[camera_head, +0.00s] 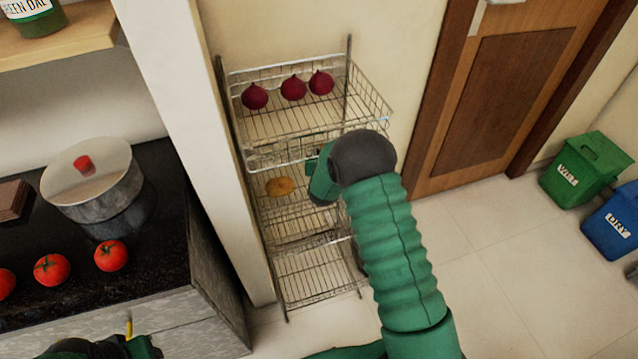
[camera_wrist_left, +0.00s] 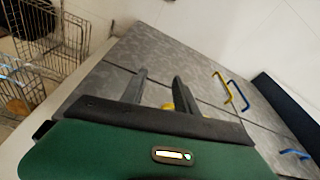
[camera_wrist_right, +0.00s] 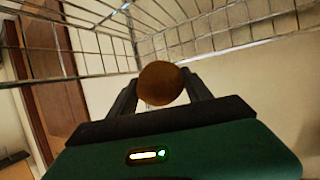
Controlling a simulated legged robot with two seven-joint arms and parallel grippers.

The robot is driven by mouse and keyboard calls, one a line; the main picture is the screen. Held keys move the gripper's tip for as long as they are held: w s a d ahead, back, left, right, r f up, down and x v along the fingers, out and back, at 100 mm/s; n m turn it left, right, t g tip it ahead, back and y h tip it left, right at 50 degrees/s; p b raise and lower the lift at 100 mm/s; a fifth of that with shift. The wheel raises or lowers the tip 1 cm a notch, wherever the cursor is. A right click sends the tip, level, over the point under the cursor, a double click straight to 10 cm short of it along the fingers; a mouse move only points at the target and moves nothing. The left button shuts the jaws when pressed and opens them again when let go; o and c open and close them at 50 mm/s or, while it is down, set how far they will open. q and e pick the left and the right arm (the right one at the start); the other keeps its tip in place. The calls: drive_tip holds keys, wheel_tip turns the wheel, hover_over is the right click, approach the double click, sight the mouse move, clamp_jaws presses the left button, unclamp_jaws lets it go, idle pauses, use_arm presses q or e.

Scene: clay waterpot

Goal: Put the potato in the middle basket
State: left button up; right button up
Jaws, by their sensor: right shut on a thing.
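The brown potato (camera_head: 280,187) shows inside the middle basket (camera_head: 300,215) of the wire rack. In the right wrist view the potato (camera_wrist_right: 160,83) sits between the fingertips of my right gripper (camera_wrist_right: 162,92), which is shut on it. In the head view my right gripper (camera_head: 310,186) reaches into the middle basket from the right; its fingers are mostly hidden. I cannot tell whether the potato touches the basket floor. My left gripper (camera_wrist_left: 160,92) has its fingers apart and nothing held, low by the counter front.
Several dark red onions (camera_head: 293,88) lie in the top basket (camera_head: 300,125). The bottom basket (camera_head: 310,275) looks empty. The counter at left carries tomatoes (camera_head: 52,269) and a lidded pot (camera_head: 92,180). Green (camera_head: 585,172) and blue (camera_head: 610,222) bins stand at right.

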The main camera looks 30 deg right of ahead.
wheel_tip(320, 180, down, 7)
drive_tip(key=shift+r+b, duration=0.1)
drive_tip(key=shift+b, duration=0.7)
drive_tip(key=shift+w, duration=0.1)
drive_tip(key=o, duration=1.7)
drive_tip(key=shift+r, duration=0.1)
drive_tip(key=p+v, duration=0.2)
drive_tip(key=v, duration=0.5)
drive_tip(key=shift+s+a, duration=0.2)
drive_tip(key=shift+s, duration=0.1)
